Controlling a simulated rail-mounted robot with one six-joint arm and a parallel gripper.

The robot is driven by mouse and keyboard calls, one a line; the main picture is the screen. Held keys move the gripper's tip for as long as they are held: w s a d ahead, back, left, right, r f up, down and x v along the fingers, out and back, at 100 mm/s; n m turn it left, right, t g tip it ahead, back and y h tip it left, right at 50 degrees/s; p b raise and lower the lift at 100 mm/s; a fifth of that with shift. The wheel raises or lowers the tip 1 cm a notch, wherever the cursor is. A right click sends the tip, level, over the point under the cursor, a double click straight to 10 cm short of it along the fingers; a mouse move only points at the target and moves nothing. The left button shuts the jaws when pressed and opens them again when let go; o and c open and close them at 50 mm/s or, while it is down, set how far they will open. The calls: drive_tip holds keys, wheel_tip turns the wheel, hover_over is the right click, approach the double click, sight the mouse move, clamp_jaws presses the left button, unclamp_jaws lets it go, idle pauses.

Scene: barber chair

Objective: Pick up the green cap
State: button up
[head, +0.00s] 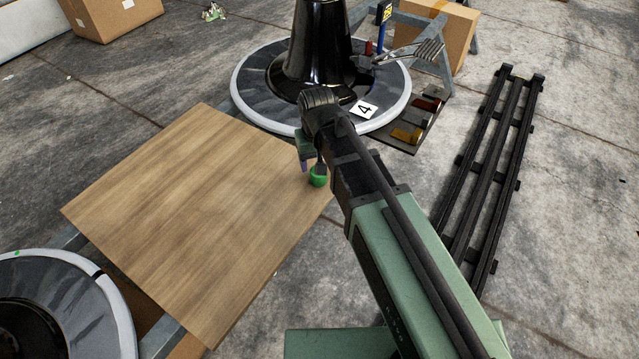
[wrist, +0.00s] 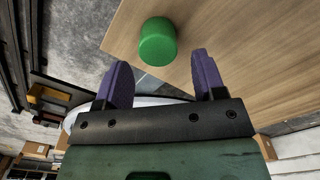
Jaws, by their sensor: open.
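The green cap (head: 318,178) stands on the wooden tabletop (head: 190,210), close to the corner at the right in the head view. My arm hides part of that corner. I cannot tell whether a finger touches the cap.
The rest of the tabletop is bare. A black chair base on a round plate (head: 245,88) stands behind it, beside a tray of coloured blocks (head: 416,125). A black rail frame (head: 490,170) lies on the floor at right. Another round base (head: 85,300) is at lower left.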

sight(318, 181)
drive_tip(key=f+b, duration=0.5)
drive_tip(key=shift+s+d+f, duration=0.15)
drive_tip(key=shift+d+f, duration=0.05)
drive_tip(key=shift+f, duration=0.05)
drive_tip(key=shift+r, duration=0.25)
drive_tip(key=c, duration=0.9)
